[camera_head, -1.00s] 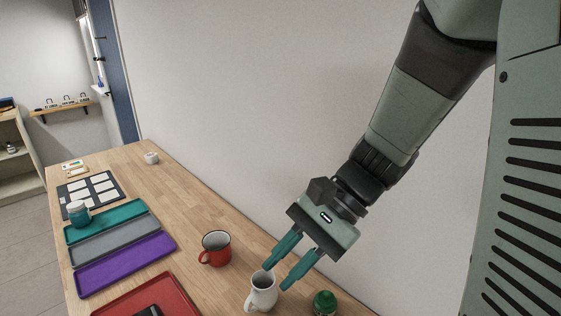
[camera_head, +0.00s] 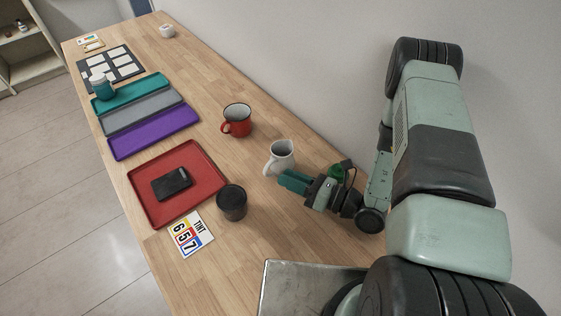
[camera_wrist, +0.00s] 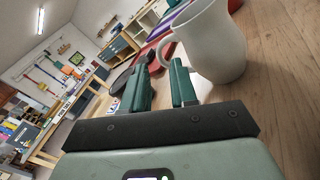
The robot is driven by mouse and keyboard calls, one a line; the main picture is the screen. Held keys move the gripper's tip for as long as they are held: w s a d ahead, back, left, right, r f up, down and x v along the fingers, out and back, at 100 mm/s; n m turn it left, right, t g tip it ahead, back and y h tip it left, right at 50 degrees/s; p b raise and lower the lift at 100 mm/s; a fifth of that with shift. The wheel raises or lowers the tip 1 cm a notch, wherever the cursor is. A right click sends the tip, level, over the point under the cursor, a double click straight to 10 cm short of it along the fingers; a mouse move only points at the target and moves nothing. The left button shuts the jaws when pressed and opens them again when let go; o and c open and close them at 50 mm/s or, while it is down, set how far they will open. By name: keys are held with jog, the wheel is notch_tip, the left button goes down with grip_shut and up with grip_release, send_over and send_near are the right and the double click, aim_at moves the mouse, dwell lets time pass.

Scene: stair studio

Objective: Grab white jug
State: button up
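The white jug (camera_head: 282,155) stands upright on the wooden table, with its handle on the left side in the head view. In the wrist view the jug (camera_wrist: 214,45) is large, its handle reaching toward the fingers. My gripper (camera_head: 284,179) is low over the table, just in front of the jug on its handle side. In the wrist view its two teal fingers (camera_wrist: 160,86) are apart with nothing between them. The right finger is close to the handle; I cannot tell whether it touches.
A dark cup (camera_head: 232,203) and red tray (camera_head: 206,158) with a black object are left. Bare table lies between jug and red tray.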

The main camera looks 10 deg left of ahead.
aim_at(278, 164)
jog(key=shift+x, duration=2.45)
jog(key=shift+f, duration=0.1)
grip_shut()
